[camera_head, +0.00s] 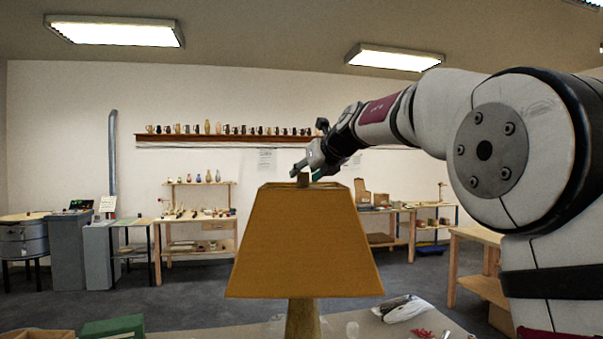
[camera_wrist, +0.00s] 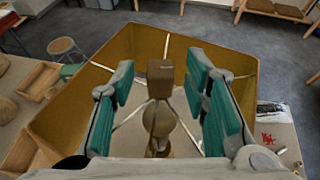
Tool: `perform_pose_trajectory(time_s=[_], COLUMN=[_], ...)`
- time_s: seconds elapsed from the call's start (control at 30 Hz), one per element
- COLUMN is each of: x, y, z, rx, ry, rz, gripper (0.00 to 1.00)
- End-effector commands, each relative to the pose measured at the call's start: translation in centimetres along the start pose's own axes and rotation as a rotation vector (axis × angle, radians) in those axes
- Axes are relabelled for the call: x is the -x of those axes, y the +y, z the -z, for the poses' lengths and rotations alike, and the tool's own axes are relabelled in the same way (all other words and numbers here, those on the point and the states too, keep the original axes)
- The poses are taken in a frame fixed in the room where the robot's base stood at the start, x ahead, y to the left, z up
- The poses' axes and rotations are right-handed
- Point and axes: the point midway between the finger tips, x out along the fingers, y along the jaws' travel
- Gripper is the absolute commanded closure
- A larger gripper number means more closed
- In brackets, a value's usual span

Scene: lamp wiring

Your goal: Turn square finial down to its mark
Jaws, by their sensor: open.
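The square finial (camera_wrist: 160,78) is a small brown block on top of the lamp, at the centre of the yellow-brown shade (camera_wrist: 92,86). My gripper (camera_wrist: 163,88) is open, with one teal-padded finger pair on each side of the finial and a visible gap on both sides. The lamp's wooden base (camera_head: 303,318) shows below the shade. I cannot make out a mark on the finial.
Thin metal spokes (camera_wrist: 128,116) run from the lamp's centre to the shade's rim. On the table are a green box (camera_head: 113,327), a white bag-like item (camera_head: 405,308) and red pieces (camera_head: 424,333). Wooden trays (camera_wrist: 38,80) lie left of the shade.

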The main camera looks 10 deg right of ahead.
Motion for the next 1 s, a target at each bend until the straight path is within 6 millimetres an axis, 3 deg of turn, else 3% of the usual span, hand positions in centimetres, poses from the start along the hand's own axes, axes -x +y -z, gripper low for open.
perform_pose_trajectory(time_s=[0.2, 0.53, 0.57, 0.73, 1.0], x=[-1.8, -2.2, -2.2, -2.2, -2.2], y=[0.0, 0.0, 0.0, 0.0, 0.1], z=[-0.1, 0.0, 0.0, 0.0, 0.0], rx=[0.0, 0.0, 0.0, 0.0, -0.004], ry=[-0.001, -0.001, -0.001, -0.001, 0.001], rz=[0.0, 0.001, 0.001, 0.001, 0.01], gripper=[0.58, 0.58, 0.61, 0.99, 1.0])
